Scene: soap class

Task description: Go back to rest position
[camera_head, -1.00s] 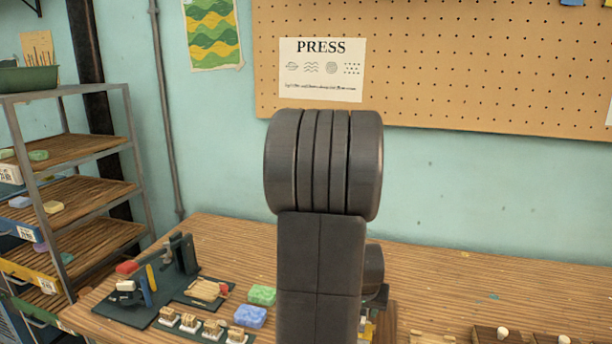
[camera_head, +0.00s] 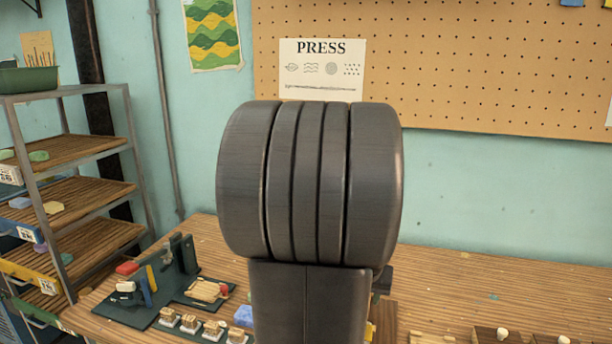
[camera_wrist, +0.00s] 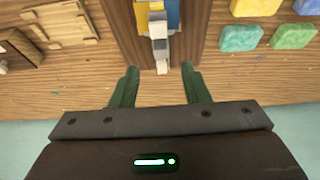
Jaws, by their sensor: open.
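My gripper (camera_wrist: 158,86) shows in the wrist view with its two dark green fingers spread apart and nothing between them. It is above the wooden table (camera_wrist: 80,85). My dark arm fills the middle of the head view and hides my gripper and part of the table there. In the wrist view, a brown wooden stand or box (camera_wrist: 125,30) holding yellow, blue and grey items (camera_wrist: 160,25) lies just beyond the fingertips. Several soap bars, among them a teal one (camera_wrist: 240,38) and a green one (camera_wrist: 293,36), lie to the right.
Wooden pieces (camera_wrist: 60,24) lie at the left in the wrist view. A press-like tool (camera_head: 178,262) and several small stamps (camera_head: 190,322) stand on the table's left. A shelf rack (camera_head: 65,195) is at far left.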

